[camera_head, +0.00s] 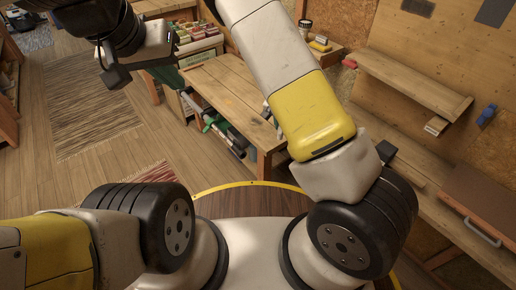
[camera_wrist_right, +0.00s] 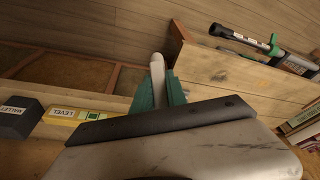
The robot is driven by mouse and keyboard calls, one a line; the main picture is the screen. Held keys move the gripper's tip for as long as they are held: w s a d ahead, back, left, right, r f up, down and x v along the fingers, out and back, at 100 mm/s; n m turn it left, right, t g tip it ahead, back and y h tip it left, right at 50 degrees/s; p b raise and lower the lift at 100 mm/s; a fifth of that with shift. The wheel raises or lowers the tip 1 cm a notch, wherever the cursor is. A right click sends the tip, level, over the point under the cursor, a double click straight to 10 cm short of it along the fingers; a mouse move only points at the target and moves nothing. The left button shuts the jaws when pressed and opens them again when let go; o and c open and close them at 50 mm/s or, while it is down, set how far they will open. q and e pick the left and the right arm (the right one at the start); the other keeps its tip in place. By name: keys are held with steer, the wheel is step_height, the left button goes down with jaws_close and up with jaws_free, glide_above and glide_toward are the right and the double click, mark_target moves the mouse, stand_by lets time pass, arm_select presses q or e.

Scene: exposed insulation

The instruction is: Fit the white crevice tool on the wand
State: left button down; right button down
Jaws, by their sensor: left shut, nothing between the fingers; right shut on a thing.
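The white crevice tool (camera_wrist_right: 157,66) shows at the centre of the right wrist view, pale and rounded at its visible end. My right gripper (camera_wrist_right: 160,92) is shut on it with green fingers on either side; the fingers hide its lower part. In the head view the right gripper is out of sight.
A wooden workbench (camera_head: 235,92) stands ahead, with green and dark equipment (camera_head: 222,128) along its near side. Shelves (camera_head: 415,85) line the right wall. In the right wrist view, a yellow level label (camera_wrist_right: 70,115) and a black mallet label (camera_wrist_right: 18,118) are at left.

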steer(key=w+a+f+m+y, duration=0.1)
steer(key=a+f+m+y, duration=0.2)
steer(key=f+m, duration=0.35)
steer(key=w+a+f+m+g+y, duration=0.1)
steer(key=w+a+f+m+y, duration=0.2)
steer(key=f, duration=0.6)
steer(key=a+f+m+y, duration=0.3)
steer(key=f+m, duration=0.3)
steer(key=f, duration=0.1)
step_height(320, 180, down, 12)
steer(key=w+d+m+t+h, duration=0.1)
steer(key=m+t, duration=0.6)
steer(key=m, duration=0.1)
steer(key=shift+w, duration=0.15)
steer(key=shift+d, duration=0.1)
steer(key=shift+w+a, duration=0.85)
steer(key=shift+w, duration=0.3)
steer(key=shift+w+a, duration=0.85)
steer(key=shift+w, duration=0.25)
